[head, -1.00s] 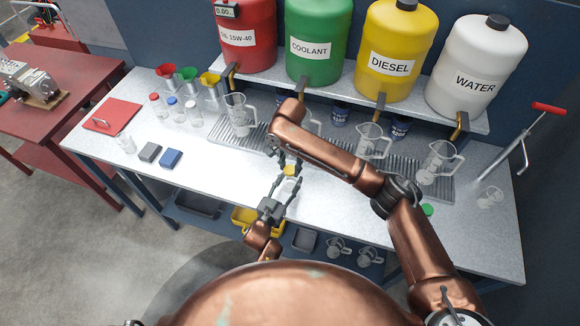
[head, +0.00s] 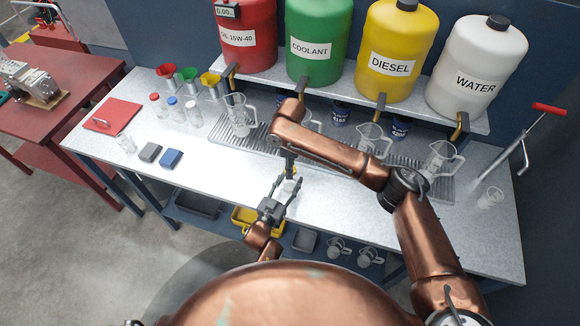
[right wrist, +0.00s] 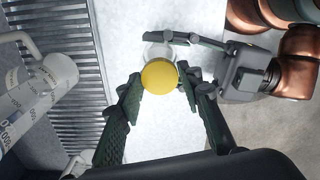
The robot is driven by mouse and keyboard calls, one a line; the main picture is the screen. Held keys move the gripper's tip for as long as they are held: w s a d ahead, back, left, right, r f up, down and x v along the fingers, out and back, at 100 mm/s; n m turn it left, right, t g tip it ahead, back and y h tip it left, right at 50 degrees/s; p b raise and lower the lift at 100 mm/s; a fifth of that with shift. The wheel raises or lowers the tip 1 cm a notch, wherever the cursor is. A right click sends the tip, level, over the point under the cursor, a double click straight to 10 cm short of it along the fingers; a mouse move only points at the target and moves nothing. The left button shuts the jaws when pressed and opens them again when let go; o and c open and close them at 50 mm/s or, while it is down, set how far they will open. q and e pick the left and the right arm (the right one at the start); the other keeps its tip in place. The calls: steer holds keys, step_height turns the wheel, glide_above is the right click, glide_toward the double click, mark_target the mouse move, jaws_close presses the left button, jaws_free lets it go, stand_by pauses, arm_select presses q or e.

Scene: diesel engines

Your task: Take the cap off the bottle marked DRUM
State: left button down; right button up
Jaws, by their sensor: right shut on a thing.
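A clear bottle (right wrist: 155,50) with a yellow cap (right wrist: 159,76) stands over the bench near its front edge; no DRUM marking is readable from here. My right gripper (right wrist: 160,88) is shut on the yellow cap from above, one finger on each side. In the head view the right gripper (head: 290,167) mostly hides the cap and bottle. My left gripper (head: 283,183) reaches in from the front with its fingers around the bottle body, below the cap; it also shows in the right wrist view (right wrist: 177,53).
Bottles with red, blue and white caps (head: 175,109) stand at the left of the bench (head: 230,168). Measuring jugs (head: 240,115) stand on the drip grate behind my grippers. Dark and blue blocks (head: 171,158) lie left. A hand pump (head: 520,148) stands at right.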

arm_select(q)
steer(key=shift+f, duration=0.25)
arm_select(e)
steer(key=n, duration=1.5)
steer(key=shift+n, duration=0.4)
steer(key=n, duration=0.4)
steer(key=shift+r, duration=0.2)
steer(key=shift+r, duration=0.9)
steer(key=shift+r, duration=0.1)
